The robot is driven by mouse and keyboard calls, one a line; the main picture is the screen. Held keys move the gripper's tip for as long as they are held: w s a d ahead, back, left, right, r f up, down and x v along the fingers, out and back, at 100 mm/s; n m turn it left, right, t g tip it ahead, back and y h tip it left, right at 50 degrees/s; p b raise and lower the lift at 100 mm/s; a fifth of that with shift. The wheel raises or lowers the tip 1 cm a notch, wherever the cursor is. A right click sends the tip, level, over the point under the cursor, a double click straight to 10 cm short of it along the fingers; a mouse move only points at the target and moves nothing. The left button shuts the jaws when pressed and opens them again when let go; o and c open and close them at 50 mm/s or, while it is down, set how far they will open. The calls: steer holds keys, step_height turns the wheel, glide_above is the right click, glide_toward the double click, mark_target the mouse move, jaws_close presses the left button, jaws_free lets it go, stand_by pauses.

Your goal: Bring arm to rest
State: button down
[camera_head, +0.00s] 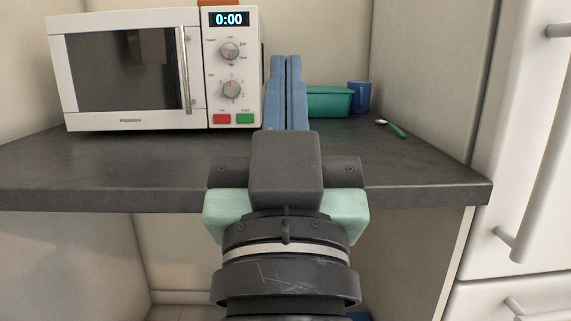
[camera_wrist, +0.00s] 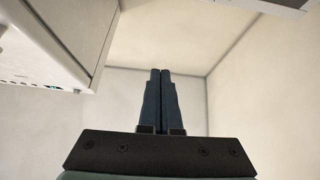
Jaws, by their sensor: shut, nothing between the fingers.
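My gripper (camera_head: 286,62) is in the middle of the head view, in front of the dark counter. Its two blue fingers are together, with nothing between them. They reach up past the right side of the microwave in the picture. In the wrist view the shut fingers (camera_wrist: 160,74) point toward a bare corner of the walls. My wrist and dark gripper body hide part of the counter's front edge.
A white microwave (camera_head: 125,121) stands on the dark counter (camera_head: 120,165) at left. A green container (camera_head: 328,101), a blue cup (camera_head: 361,97) and a green-handled spoon (camera_head: 393,128) are at right. Open space lies below the counter.

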steer(key=s+r+t+p, duration=0.1)
steer(key=s+r+p, duration=0.1)
steer(key=r+p, duration=1.8)
steer(key=s+r+t+p, duration=0.1)
steer(key=s+r+p, duration=0.1)
steer(key=r+p, duration=1.9)
step_height(320, 180, up, 7)
steer(key=shift+s+r, duration=0.2)
